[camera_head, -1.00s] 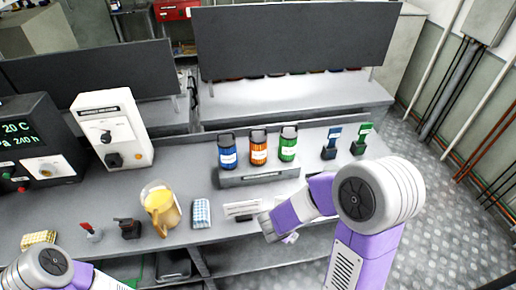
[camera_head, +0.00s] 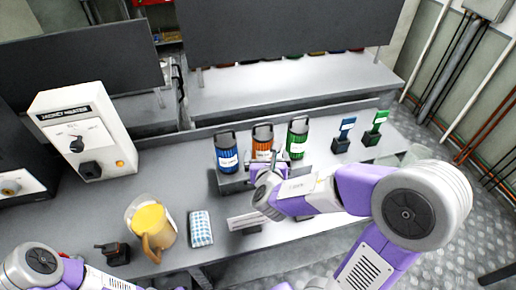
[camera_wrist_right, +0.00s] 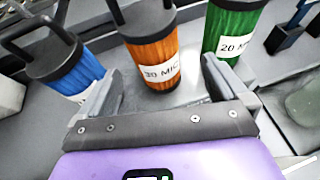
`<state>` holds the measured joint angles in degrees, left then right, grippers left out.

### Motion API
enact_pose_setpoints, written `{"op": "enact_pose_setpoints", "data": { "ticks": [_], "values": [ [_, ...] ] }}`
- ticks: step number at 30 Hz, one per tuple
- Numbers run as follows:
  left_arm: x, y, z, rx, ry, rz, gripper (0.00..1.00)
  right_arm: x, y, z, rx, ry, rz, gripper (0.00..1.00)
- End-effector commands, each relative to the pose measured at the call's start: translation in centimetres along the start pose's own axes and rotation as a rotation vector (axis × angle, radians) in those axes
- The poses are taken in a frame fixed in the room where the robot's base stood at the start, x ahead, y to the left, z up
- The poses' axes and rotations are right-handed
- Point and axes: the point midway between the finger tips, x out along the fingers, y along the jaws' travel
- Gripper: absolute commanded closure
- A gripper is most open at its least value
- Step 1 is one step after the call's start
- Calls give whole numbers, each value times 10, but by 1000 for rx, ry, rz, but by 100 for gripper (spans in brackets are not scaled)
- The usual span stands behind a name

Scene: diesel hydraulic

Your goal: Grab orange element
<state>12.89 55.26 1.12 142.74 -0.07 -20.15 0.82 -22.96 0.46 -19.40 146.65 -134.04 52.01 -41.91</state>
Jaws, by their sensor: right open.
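The orange element (camera_head: 262,140) is a cylinder with a dark cap and handle, standing upright between a blue element (camera_head: 226,152) and a green element (camera_head: 297,138) on a grey stand. My right gripper (camera_head: 266,168) is in front of the orange element and hides its lower part in the head view. In the right wrist view, the orange element (camera_wrist_right: 154,58) with its white label stands just ahead, between the two open fingers of the gripper (camera_wrist_right: 155,85). The fingers are not closed on it.
A yellow-filled jug (camera_head: 150,226), a blue checked cloth (camera_head: 200,229) and a white label plate (camera_head: 247,220) are on the bench in front. Small blue (camera_head: 344,134) and green (camera_head: 375,128) tagged holders stand at right. The blue and green elements flank the orange one closely.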

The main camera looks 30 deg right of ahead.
Motion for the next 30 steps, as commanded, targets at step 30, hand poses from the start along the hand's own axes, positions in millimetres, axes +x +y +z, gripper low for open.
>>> {"op": "enact_pose_setpoints", "data": {
  "ticks": [30],
  "values": [
    [27,-10,-2,0,1,0,100,80,5,-11,1,1,0,0]
  ]
}}
